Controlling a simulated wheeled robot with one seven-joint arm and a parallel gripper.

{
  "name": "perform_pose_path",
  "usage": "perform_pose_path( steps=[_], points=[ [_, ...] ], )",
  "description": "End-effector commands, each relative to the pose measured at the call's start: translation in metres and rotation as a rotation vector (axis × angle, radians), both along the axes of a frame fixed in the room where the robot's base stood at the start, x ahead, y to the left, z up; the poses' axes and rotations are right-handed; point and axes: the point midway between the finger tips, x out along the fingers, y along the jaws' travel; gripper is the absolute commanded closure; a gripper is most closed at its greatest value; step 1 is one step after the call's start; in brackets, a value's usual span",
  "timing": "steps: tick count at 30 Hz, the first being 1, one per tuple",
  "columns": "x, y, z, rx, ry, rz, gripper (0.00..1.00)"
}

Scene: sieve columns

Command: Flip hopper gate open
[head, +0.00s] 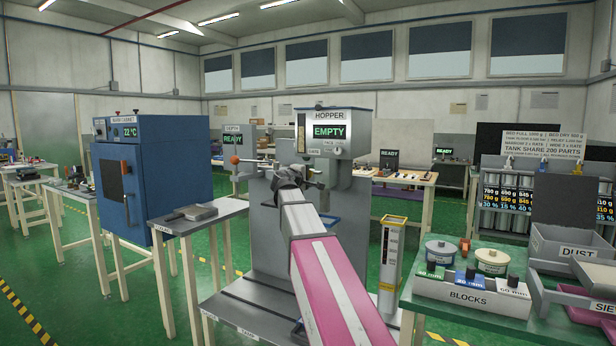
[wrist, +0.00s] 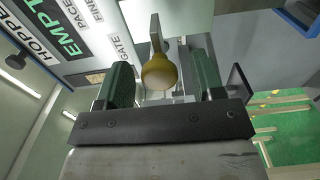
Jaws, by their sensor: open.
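The grey hopper (head: 361,128) stands ahead, with a display reading EMPTY (head: 330,131). The wrist view shows the same hopper face tilted, with its EMPTY sign (wrist: 60,38) and a GATE label (wrist: 124,45). A yellow round knob (wrist: 158,72) on a grey lever (wrist: 155,30) lies between the two green-padded fingers of my gripper (wrist: 161,65). The fingers are open, with a gap on each side of the knob. In the head view my gripper (head: 300,172) is just below the hopper front; my arm and the hopper hide much of it there.
A blue oven (head: 165,175) and small table (head: 190,225) stand left.

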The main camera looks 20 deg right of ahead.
Motion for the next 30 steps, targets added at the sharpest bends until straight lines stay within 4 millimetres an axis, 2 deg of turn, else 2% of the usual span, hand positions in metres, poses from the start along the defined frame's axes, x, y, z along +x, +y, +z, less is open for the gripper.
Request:
perform_pose_path(
  steps=[5,18,24,30],
  points=[
    [-0.01,0.009,0.0,0.0,0.0,0.0,0.38],
    [-0.064,0.064,-0.001,-0.001,-0.001,0.002,0.38],
    [-0.076,0.076,0.0,0.0,0.0,0.001,0.38],
    [-0.077,0.078,0.0,0.0,0.0,0.0,0.38]
  ],
)
